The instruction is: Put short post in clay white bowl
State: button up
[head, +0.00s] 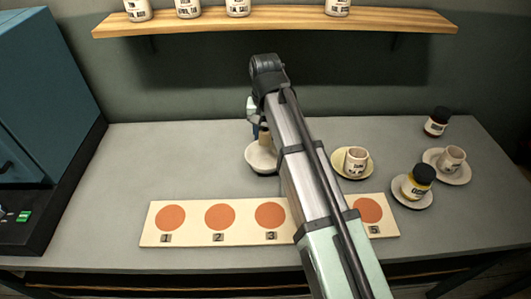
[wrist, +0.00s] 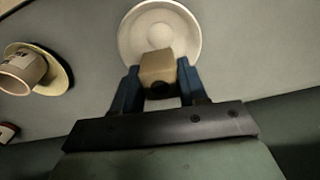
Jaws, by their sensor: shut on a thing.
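A short tan post (wrist: 157,68) is held between the two blue fingers of my gripper (wrist: 156,85) in the wrist view. The clay white bowl (wrist: 134,32) lies beyond the post in that view, and the post overlaps its near part. In the head view the white bowl (head: 256,158) stands on the table behind the numbered board, partly hidden by my arm. The post (head: 264,134) shows there at the bowl, beside my gripper (head: 259,129). I cannot tell whether the post touches the bowl.
A cup on a yellowish saucer (head: 370,166) stands right of my arm. Further right are a yellow jar (head: 417,182) on a saucer, another cup (head: 452,158) on a saucer and a dark jar (head: 437,121). A numbered board (head: 193,232) lies in front.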

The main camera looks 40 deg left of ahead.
jog(key=shift+n, duration=0.5)
jog(key=shift+f, duration=0.2)
send_near(265, 165)
jog(key=shift+w+f, duration=0.1)
jog(key=shift+f, duration=2.55)
jog(key=shift+f, duration=0.1)
jog(key=o, duration=0.8)
jog(key=shift+o, duration=0.2)
notch_tip(265, 165, up, 12)
jog(key=shift+r, duration=0.1)
